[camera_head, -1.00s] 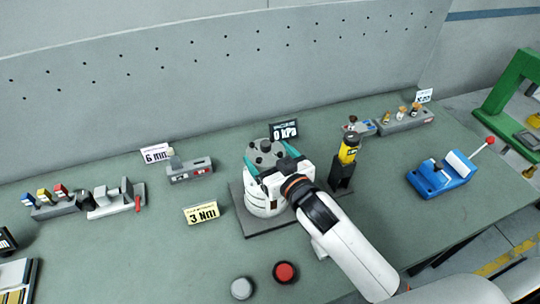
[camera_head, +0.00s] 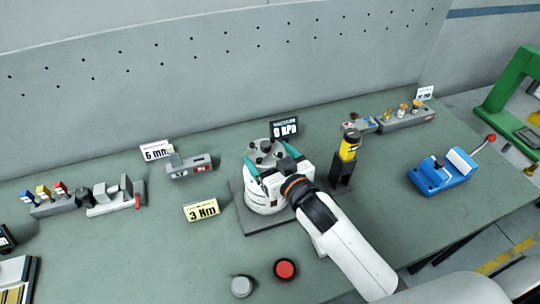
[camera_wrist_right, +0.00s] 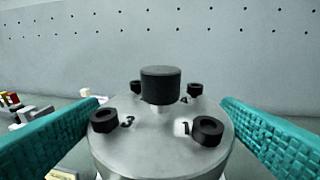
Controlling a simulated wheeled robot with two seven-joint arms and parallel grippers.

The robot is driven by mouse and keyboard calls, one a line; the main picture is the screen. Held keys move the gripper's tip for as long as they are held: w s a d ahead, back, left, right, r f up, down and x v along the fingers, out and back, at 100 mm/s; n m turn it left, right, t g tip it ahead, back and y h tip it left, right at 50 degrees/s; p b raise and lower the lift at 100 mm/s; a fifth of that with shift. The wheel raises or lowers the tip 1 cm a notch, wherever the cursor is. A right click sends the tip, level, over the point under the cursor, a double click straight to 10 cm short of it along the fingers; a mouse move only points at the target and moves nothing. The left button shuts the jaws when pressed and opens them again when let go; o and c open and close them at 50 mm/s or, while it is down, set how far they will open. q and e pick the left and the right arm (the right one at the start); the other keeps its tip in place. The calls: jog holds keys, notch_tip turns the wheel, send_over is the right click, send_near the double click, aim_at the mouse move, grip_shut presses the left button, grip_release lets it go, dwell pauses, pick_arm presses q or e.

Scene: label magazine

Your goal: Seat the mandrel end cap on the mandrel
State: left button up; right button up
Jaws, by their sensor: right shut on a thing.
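The mandrel end cap (camera_wrist_right: 160,138) is a round grey metal disc with a black centre knob and black bolts around it, marked with numbers. It sits level over a white round body (camera_head: 263,200), which I take to be the mandrel. My right gripper (camera_head: 268,164) reaches in from the lower right, with its teal fingers on either side of the cap. In the right wrist view, the fingers (camera_wrist_right: 160,115) are shut on the cap's rim. The joint between cap and body is hidden, so I cannot tell whether they touch. My left gripper is out of view.
A dark base plate (camera_head: 238,205) lies under the white body. Close to the right stands a yellow-black tool (camera_head: 348,150) in a black holder. Red (camera_head: 285,269) and grey (camera_head: 242,286) buttons are in front.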

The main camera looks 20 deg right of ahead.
jog(key=shift+f+b, duration=1.45)
jog(key=shift+f, duration=0.65)
jog(key=o, duration=1)
jog(key=shift+s, duration=0.15)
jog(key=shift+s+d+f, duration=0.1)
jog(key=shift+s, duration=0.15)
jog(key=b+v, duration=0.3)
jog(key=v, duration=0.8)
jog(key=shift+s+b, duration=0.15)
jog(key=shift+b, duration=0.15)
